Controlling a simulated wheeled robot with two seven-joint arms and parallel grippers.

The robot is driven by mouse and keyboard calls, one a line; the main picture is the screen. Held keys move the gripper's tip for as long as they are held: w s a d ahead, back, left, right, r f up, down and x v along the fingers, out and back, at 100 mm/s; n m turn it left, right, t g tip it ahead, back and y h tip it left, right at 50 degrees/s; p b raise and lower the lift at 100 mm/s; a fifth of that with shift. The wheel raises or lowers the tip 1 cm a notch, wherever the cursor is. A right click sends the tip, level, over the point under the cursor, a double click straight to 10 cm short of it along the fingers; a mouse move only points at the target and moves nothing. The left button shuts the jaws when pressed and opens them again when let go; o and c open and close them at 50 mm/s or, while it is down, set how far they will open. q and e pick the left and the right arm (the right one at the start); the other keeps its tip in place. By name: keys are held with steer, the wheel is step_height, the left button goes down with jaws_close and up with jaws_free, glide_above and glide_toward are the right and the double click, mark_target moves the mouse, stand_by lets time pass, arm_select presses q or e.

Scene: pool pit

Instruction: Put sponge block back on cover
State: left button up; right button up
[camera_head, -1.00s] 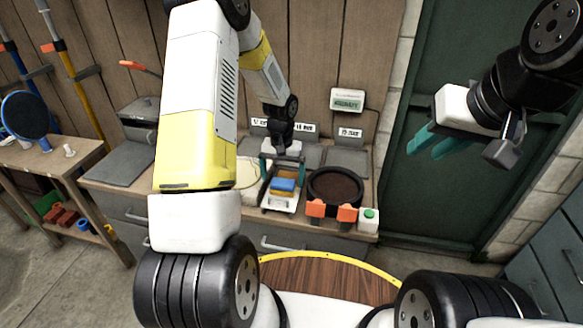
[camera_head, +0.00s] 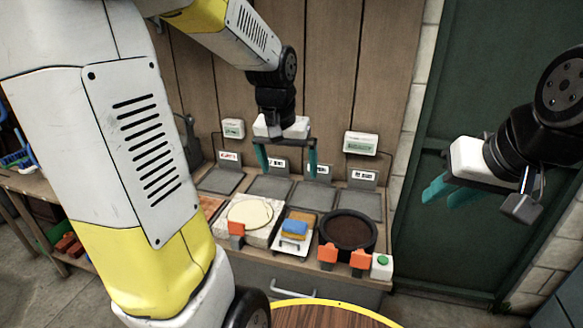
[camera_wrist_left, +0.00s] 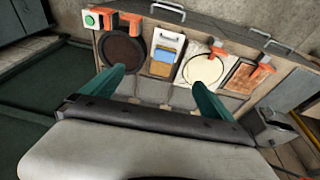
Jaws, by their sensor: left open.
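A blue block (camera_head: 295,228) lies against a tan block (camera_head: 301,218) on a white tray with a handle slot (camera_head: 290,249) on the bench. I cannot tell which part is the sponge block, or which piece is the cover. In the left wrist view the blue block (camera_wrist_left: 164,55), tan block (camera_wrist_left: 161,69) and white tray (camera_wrist_left: 168,40) lie beyond the fingers. My left gripper (camera_head: 287,166) is open and empty, raised above the back of the bench, behind the tray. My right gripper (camera_head: 449,192) hangs at the right, empty, its fingers apart, clear of the bench.
A round dark-filled pan (camera_head: 348,231) stands right of the tray, a cream disc (camera_head: 249,212) on a pale plate to its left. Orange clips (camera_head: 328,254) and a green button box (camera_head: 382,263) line the front edge. Grey pads (camera_head: 270,188) and labels lie behind.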

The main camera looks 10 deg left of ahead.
arm_select(q)
steer(key=s+r+t, duration=0.1)
steer(key=s+r, duration=0.2)
steer(key=s, duration=0.4)
steer(key=s+d+r+t+h, duration=0.1)
steer(key=s+r+t, duration=0.1)
steer(key=s, duration=0.5)
steer(key=shift+s+d+r+h, duration=0.15)
steer(key=shift+d+r+h, duration=0.15)
steer(key=shift+r, duration=0.55)
